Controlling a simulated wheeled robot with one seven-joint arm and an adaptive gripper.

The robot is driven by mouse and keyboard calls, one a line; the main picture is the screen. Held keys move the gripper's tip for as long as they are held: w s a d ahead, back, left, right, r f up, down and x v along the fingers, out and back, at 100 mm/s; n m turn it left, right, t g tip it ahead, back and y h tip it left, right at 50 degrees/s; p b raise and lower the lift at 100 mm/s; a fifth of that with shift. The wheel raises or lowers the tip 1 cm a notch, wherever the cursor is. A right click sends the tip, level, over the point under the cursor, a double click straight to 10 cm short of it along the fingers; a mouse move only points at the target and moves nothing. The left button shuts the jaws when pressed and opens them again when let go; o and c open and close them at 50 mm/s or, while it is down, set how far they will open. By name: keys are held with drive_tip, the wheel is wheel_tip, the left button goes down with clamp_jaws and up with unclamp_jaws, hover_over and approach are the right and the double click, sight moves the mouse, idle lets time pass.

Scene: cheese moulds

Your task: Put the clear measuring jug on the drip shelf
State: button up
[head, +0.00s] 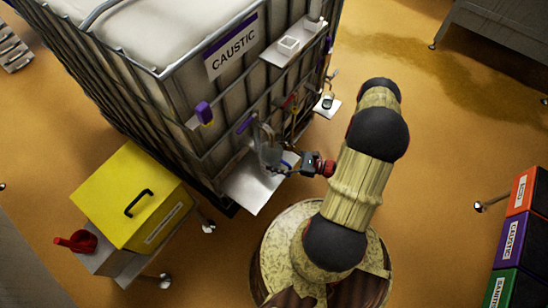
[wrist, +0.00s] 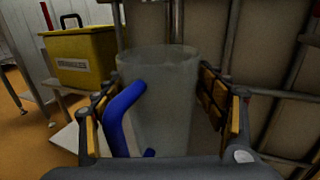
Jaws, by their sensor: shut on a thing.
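The clear measuring jug (wrist: 168,95), with a blue handle (wrist: 122,105), stands upright between the fingers of my gripper (wrist: 165,115), which is shut on it. In the head view the jug (head: 269,150) is small and hard to make out, and my gripper (head: 279,162) is at the side of the caged tank. A bare metal shelf (head: 252,188), which looks like the drip shelf, juts from the tank's low side just below the jug. A pale corner of it shows in the wrist view (wrist: 65,140). Whether the jug's base touches it cannot be told.
The caged caustic tank (head: 180,110) stands close behind the jug. An upper shelf (head: 295,45) and a small shelf (head: 326,106) also jut from it. A yellow bin (head: 125,190) with a red scoop (head: 76,241) beside it is at the left. Coloured boxes (head: 515,235) are at the right.

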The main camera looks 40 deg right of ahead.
drive_tip(key=shift+f, duration=0.25)
drive_tip(key=o, duration=1.2)
drive_tip(key=shift+r, duration=0.1)
drive_tip(key=shift+o, duration=0.2)
